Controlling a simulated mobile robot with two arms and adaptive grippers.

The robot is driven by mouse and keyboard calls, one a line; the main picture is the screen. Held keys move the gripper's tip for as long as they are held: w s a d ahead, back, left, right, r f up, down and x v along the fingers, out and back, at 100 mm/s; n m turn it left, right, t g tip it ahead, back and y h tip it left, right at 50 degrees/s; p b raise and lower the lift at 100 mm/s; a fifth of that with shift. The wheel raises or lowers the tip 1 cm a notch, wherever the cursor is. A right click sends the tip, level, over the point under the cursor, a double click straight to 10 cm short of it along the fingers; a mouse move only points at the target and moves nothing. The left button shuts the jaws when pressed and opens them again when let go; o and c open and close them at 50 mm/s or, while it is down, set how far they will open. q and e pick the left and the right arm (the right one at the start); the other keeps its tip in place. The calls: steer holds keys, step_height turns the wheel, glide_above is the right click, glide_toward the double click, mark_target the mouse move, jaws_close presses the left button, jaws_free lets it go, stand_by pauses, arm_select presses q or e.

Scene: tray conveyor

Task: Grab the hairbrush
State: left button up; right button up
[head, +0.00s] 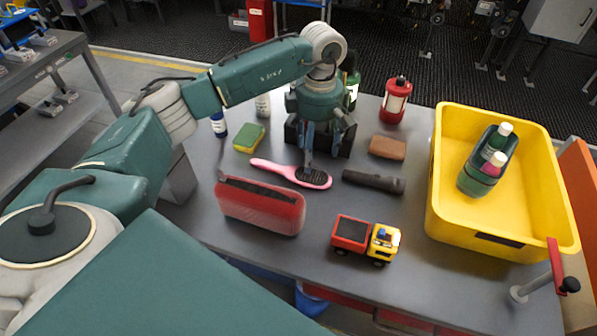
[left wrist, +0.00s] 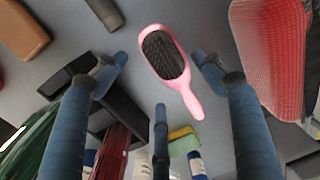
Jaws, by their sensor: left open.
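The pink hairbrush (head: 288,173) lies on the grey table, its handle pointing left and its dark bristle side up. In the left wrist view the hairbrush (left wrist: 165,60) shows between and beyond the blue fingers. My left gripper (head: 309,155) is open and above the table, near the brush head, pointing down. In the left wrist view the left gripper (left wrist: 165,72) has its fingers spread on both sides of the brush, with nothing held. My right gripper does not show.
A black flashlight (head: 373,182), brown block (head: 387,147), red case (head: 260,206) and toy truck (head: 365,239) lie around the brush. A sponge (head: 249,138) and bottles stand behind. A yellow crate (head: 437,190) with bottles in a dark holder stands at right.

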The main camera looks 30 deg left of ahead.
mark_target(313, 169)
arm_select(q)
steer(key=f, duration=0.1)
steer(key=f+p, duration=0.1)
steer(key=f, duration=0.1)
steer(key=f+p, duration=0.1)
steer(key=f, duration=0.1)
steer(key=shift+s, duration=0.3)
steer(key=shift+f, duration=0.35)
steer(key=c, duration=1.3)
